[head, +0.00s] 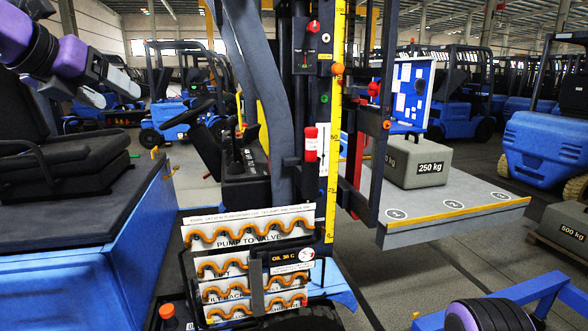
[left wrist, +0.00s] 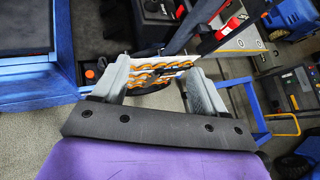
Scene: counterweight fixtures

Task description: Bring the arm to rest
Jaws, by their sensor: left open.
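My left gripper (head: 118,95) is at the upper left of the head view, at the end of my purple and black arm, above and beside the black seat (head: 60,165). Its two grey fingers are apart with nothing between them. In the left wrist view the open fingers (left wrist: 160,85) frame the panels with orange hoses (left wrist: 158,68), which lie beyond them; I cannot tell the exact distance. My right gripper is in neither view.
A grey 250 kg weight (head: 418,165) sits on a grey platform with a yellow edge (head: 470,215). A dark mast with a yellow scale (head: 335,130) stands mid-view. Hose panels (head: 250,235) stand below it. Blue forklifts (head: 545,140) fill the back. A 500 kg weight (head: 567,228) is at right.

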